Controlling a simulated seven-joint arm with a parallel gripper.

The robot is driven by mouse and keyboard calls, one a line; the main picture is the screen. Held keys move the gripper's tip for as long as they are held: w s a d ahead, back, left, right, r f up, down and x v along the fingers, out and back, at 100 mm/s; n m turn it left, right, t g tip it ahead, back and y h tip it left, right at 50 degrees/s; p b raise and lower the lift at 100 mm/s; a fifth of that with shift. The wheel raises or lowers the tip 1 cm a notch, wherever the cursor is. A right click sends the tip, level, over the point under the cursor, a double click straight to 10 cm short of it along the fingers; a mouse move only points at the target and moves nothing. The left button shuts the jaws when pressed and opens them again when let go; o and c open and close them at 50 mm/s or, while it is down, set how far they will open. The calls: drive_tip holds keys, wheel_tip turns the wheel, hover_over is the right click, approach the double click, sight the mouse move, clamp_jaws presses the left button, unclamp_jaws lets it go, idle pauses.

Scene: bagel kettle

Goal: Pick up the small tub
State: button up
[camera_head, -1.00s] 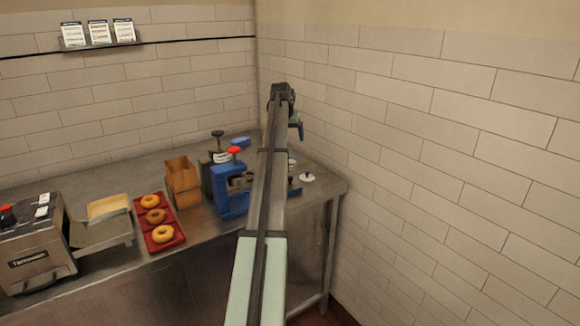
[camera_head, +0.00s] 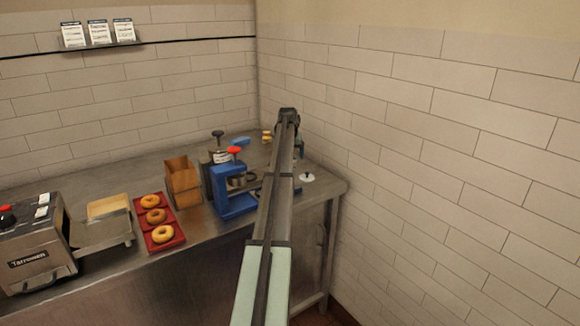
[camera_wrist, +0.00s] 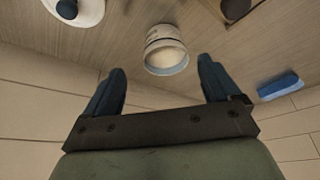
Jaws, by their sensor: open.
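The small tub (camera_wrist: 166,46) is a pale round container with a lighter rim. In the wrist view it stands on the steel counter, just beyond and between my fingertips, apart from both. My gripper (camera_wrist: 160,68) is open and empty, with one dark finger to each side of the tub's line. In the head view my gripper (camera_head: 299,154) is low over the counter's back right part, mostly covered by my arm. The tub cannot be made out there, as my arm hides that spot.
A white disc with a dark knob (camera_wrist: 72,8) lies to the tub's left; it also shows in the head view (camera_head: 307,178). A blue block (camera_wrist: 280,87) is at right, near the wall. A blue press (camera_head: 228,192) stands left of my arm. Bagels lie on a red tray (camera_head: 174,243).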

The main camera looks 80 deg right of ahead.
drive_tip(key=shift+w+x, duration=0.2)
drive_tip(key=shift+x, duration=1.1)
drive_tip(key=shift+w+x, duration=0.15)
drive_tip(key=shift+x, duration=1.2)
drive_tip(key=shift+d+r, duration=0.1)
drive_tip(key=shift+d, duration=0.05)
drive_tip(key=c, duration=1.1)
drive_tip(key=shift+r, duration=0.1)
drive_tip(key=shift+c, duration=0.2)
